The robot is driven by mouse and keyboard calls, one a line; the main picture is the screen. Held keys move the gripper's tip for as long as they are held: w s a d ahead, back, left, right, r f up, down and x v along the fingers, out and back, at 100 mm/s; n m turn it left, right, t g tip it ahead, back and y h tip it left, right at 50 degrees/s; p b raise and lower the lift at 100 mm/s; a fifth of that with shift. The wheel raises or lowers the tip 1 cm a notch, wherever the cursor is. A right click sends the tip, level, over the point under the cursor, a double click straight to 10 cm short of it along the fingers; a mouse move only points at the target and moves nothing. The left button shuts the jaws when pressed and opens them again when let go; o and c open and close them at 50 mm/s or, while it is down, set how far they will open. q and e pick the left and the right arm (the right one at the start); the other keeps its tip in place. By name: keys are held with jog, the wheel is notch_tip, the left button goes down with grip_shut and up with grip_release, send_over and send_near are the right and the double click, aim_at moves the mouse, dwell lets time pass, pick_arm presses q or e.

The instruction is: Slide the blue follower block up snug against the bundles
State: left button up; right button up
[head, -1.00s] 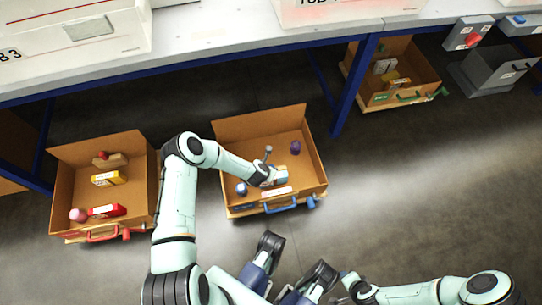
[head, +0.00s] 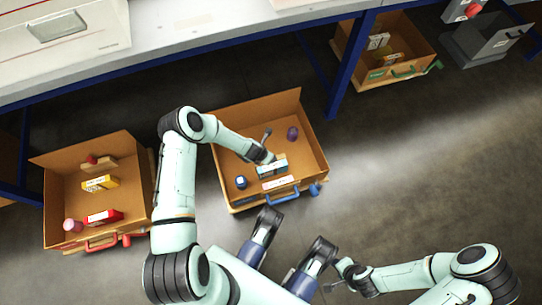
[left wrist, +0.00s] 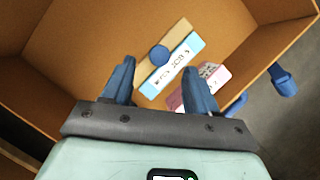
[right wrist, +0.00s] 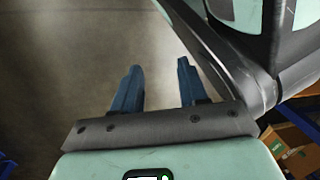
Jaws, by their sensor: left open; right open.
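The blue follower block (left wrist: 179,38) is a wooden block with a round blue knob, inside the middle cardboard drawer box (head: 311,108). Beside it is a light blue bundle (left wrist: 182,58) with a white label, touching or nearly touching it. The bundle also shows in the head view (head: 272,166). A pink and white bundle (left wrist: 212,73) lies nearer the front wall, partly behind a finger. My left gripper (left wrist: 160,63) is open over the block, with the knob between its fingertips in the picture; contact cannot be told. My right gripper (right wrist: 156,66) is open and empty above the floor.
A blue cylinder (head: 241,182) and a purple ball (head: 293,133) lie in the same box. The box has a blue handle (head: 283,196) and latch (head: 315,188). A similar box (head: 60,185) with red fittings stands left. The bench (head: 190,48) overhangs behind.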

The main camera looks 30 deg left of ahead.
pick_arm(q)
jog(key=b+x, duration=0.1)
jog(key=x, duration=0.4)
jog(key=shift+b, duration=0.4)
jog(key=shift+b+x, duration=0.3)
jog(key=shift+x, duration=0.45)
pick_arm(e)
jog(key=s+f+g, duration=0.2)
jog(key=s+f, duration=0.1)
jog(key=s, duration=0.2)
jog(key=shift+s+d, duration=0.3)
jog(key=shift+s, duration=0.05)
pick_arm(q)
grip_shut()
jog(key=shift+s+d+p, duration=0.2)
jog(key=shift+d+p, duration=0.05)
jog(key=shift+p, duration=0.1)
jog(key=s+d+p, duration=0.1)
jog(key=d, duration=0.1)
jog(key=s+d+p, duration=0.1)
jog(key=s+p, duration=0.1)
jog(key=shift+s+d+r, duration=0.1)
jog(key=shift+d+r, duration=0.05)
jog(key=shift+d, duration=0.25)
pick_arm(e)
jog(key=w+r+t, duration=0.2)
jog(key=w+r, duration=0.2)
jog(key=w, duration=0.2)
jog(key=shift+w+r+t, duration=0.25)
jog(key=shift+w+t, duration=0.15)
